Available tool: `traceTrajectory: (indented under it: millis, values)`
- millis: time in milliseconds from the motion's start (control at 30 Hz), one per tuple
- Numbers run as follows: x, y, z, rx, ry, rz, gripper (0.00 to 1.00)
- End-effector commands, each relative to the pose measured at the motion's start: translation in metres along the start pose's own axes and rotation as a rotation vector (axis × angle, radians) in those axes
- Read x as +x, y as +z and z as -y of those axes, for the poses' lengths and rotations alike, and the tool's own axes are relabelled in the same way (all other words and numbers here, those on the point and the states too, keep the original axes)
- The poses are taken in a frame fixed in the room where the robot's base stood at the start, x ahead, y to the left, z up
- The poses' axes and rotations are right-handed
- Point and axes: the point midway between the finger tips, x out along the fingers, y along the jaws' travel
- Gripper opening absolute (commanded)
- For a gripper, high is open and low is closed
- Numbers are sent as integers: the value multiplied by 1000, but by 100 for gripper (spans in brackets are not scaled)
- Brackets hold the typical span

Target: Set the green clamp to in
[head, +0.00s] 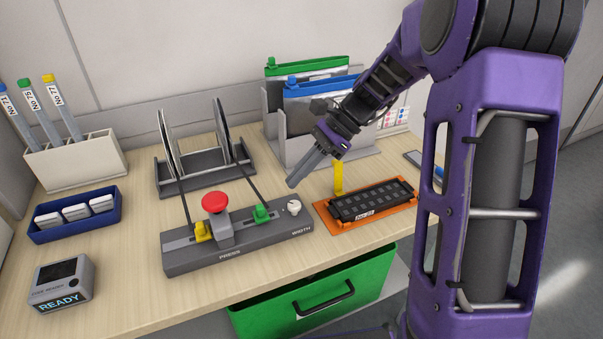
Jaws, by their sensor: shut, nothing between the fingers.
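The green clamp (262,213) sits on the right part of a grey press unit (240,238) marked PRESS and WIDTH. A thin dark rod runs from it up and to the left. My gripper (293,183) is shut and empty. It points down and to the left, above and to the right of the green clamp, apart from it in the picture. The yellow clamp (203,231) sits on the left part of the same unit, also with a dark rod. No marking of the clamp's in or out position can be read.
A red button (215,202) stands between the clamps, and a white knob (294,207) is right of the green one. An orange tray (368,219) with a black strip lies right. A grey rack (190,178) stands behind. A green drawer (320,295) is below the table.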

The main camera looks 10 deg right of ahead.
Motion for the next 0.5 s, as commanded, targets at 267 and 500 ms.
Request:
traceTrajectory:
  millis: [267,500]
  values:
    - [51,-1,0,1,2,2,0]
    - [67,0,0,1,-1,-1,0]
